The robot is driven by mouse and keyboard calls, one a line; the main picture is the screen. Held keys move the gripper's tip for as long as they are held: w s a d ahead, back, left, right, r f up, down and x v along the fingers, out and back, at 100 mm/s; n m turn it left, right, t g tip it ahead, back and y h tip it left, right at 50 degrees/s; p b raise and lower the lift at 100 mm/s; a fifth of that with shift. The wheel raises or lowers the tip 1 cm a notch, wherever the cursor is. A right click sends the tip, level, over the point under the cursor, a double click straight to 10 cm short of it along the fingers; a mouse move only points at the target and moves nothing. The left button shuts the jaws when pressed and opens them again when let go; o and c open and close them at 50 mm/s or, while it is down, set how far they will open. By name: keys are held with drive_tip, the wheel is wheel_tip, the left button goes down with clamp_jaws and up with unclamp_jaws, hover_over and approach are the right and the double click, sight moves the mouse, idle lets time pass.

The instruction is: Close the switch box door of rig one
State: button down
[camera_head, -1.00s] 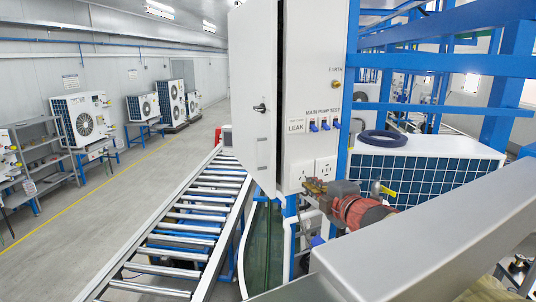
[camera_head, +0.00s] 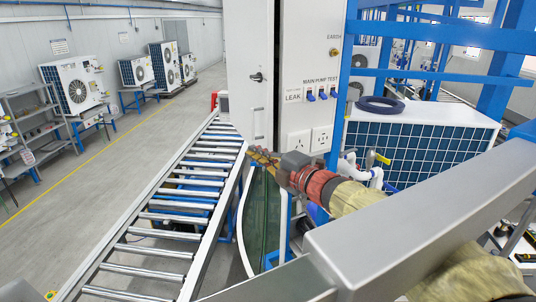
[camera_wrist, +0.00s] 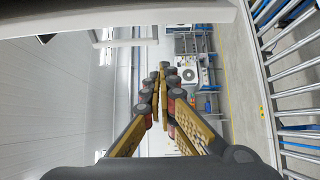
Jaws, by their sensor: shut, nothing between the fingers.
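The switch box (camera_head: 305,62) is a tall white cabinet with a "MAIN PUMP TEST" label, a row of blue switches (camera_head: 322,94) and two sockets (camera_head: 311,140). Its white door (camera_head: 248,100) stands open at the left of the box, with a black handle (camera_head: 257,77) and a dark gap along its right edge. My gripper (camera_head: 254,154) is shut and empty. It points left, in front of the lower end of the door and box; I cannot tell whether it touches the door. In the wrist view the fingers (camera_wrist: 160,82) are together with nothing between them.
A roller conveyor (camera_head: 190,205) runs along the left of the box. A white unit with a blue grille (camera_head: 420,150) and a coiled hose (camera_head: 380,104) stand at the right, behind blue frame bars (camera_head: 440,77).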

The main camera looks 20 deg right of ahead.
sight(270, 141)
drive_tip(key=w+d+p, duration=0.2)
drive_tip(key=d, duration=0.1)
drive_tip(key=shift+w+d, duration=0.1)
drive_tip(key=shift+w, duration=0.05)
idle(0.5)
drive_tip(key=d, duration=0.3)
drive_tip(key=shift+d+b, duration=0.35)
drive_tip(key=shift+d, duration=0.05)
drive_tip(key=shift+a, duration=0.2)
drive_tip(key=shift+d, duration=0.15)
